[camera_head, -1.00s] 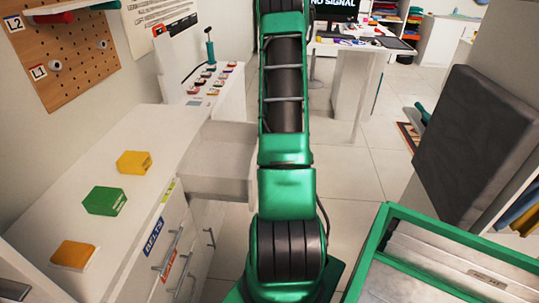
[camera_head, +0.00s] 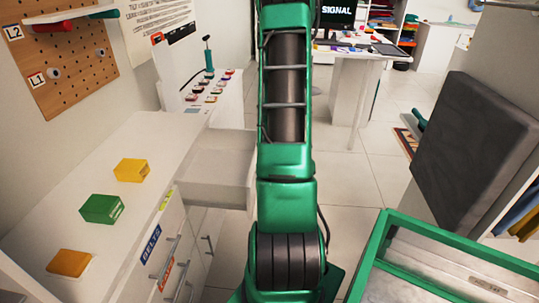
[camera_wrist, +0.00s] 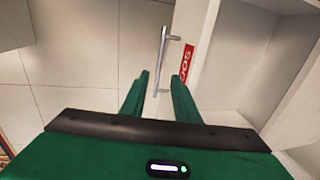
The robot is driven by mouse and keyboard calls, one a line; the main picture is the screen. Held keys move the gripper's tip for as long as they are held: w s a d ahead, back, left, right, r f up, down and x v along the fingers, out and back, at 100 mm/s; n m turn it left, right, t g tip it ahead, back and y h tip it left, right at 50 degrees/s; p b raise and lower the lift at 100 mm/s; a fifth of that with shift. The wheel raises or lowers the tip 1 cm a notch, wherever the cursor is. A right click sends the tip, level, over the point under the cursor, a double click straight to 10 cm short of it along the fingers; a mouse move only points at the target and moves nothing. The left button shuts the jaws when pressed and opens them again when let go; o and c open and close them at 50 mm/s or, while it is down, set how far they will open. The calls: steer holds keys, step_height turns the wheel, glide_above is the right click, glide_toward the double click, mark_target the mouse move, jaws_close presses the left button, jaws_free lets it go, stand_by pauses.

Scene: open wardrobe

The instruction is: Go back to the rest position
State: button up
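My gripper (camera_wrist: 160,85) shows in the wrist view as two green fingers standing apart with nothing between them. Beyond the fingers is a white front with a long metal handle (camera_wrist: 162,58) and a red label (camera_wrist: 186,63). I cannot tell whether the fingers touch the handle; they appear apart from it. In the head view my arm runs up the middle of the picture, and my gripper is out of sight there.
A drawer (camera_head: 215,180) stands open left of my arm. A green-rimmed container (camera_head: 450,238) and dark panel (camera_head: 472,150) are at right. Floor (camera_head: 380,150) shows between.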

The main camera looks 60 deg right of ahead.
steer(key=shift+s+d+r, duration=0.1)
steer(key=shift+s+r, duration=0.05)
steer(key=shift+r, duration=0.8)
steer(key=s+a+r+n+g, duration=0.1)
steer(key=a+r+n, duration=0.1)
steer(key=a+r, duration=0.6)
steer(key=a+r+n, duration=0.1)
steer(key=a+r, duration=0.3)
steer(key=a, duration=0.7)
steer(key=s+a+r+n+g, duration=0.1)
steer(key=s+a+r+n, duration=0.1)
steer(key=s+a, duration=1.2)
steer(key=a+n, duration=0.1)
steer(key=a, duration=0.2)
steer(key=shift+r+h, duration=0.3)
steer(key=shift+h, duration=0.1)
